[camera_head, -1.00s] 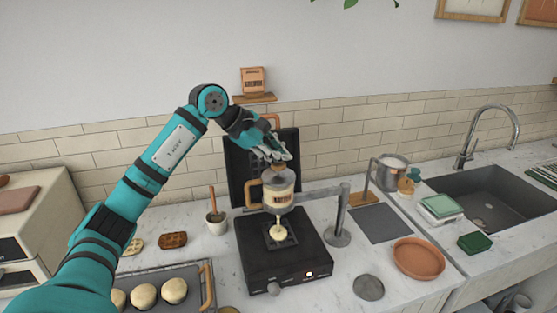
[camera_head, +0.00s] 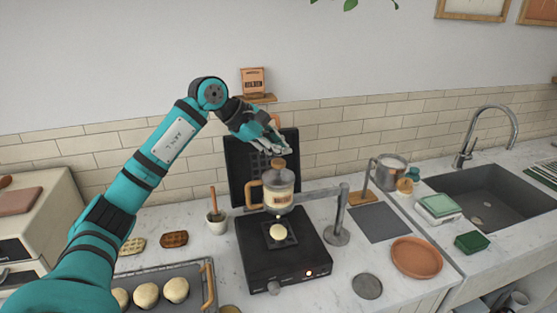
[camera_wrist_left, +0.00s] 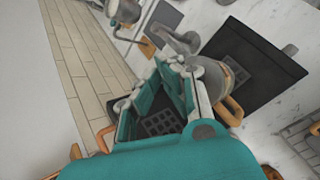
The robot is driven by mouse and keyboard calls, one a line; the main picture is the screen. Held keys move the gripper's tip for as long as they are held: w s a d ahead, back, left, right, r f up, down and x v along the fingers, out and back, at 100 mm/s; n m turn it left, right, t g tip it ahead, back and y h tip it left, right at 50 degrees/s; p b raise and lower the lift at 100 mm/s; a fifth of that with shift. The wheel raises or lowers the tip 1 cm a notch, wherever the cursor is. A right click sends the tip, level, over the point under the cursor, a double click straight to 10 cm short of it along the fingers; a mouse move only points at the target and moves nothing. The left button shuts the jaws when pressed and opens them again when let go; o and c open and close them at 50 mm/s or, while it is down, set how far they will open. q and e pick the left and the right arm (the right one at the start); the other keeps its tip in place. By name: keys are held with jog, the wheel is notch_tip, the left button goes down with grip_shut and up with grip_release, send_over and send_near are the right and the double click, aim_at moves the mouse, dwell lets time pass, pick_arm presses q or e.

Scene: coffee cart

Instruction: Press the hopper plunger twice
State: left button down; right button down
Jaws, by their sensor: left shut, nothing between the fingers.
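The hopper (camera_head: 278,197) is a clear container of pale batter with a wooden side handle, held over the open waffle iron (camera_head: 256,256). Its plunger (camera_head: 278,164) has a brown knob, standing raised above the lid. A round mound of batter (camera_head: 278,231) lies on the iron's lower plate under the nozzle. My left gripper (camera_head: 284,150) is shut and empty, just above and behind the knob, apparently apart from it. In the left wrist view my left gripper (camera_wrist_left: 178,72) partly covers the hopper (camera_wrist_left: 236,74). My right gripper is not in view.
A grey stand post (camera_head: 340,215) is right of the hopper. The iron's raised lid (camera_head: 240,165) is behind it. A tray of buns (camera_head: 205,283) is at the lower left. A terracotta plate (camera_head: 417,257) and the sink (camera_head: 490,200) are to the right.

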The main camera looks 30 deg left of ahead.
aim_at(280, 162)
pick_arm(q)
jog(key=shift+r+p, duration=2)
jog(key=shift+r, duration=0.6)
jog(key=shift+f, duration=0.1)
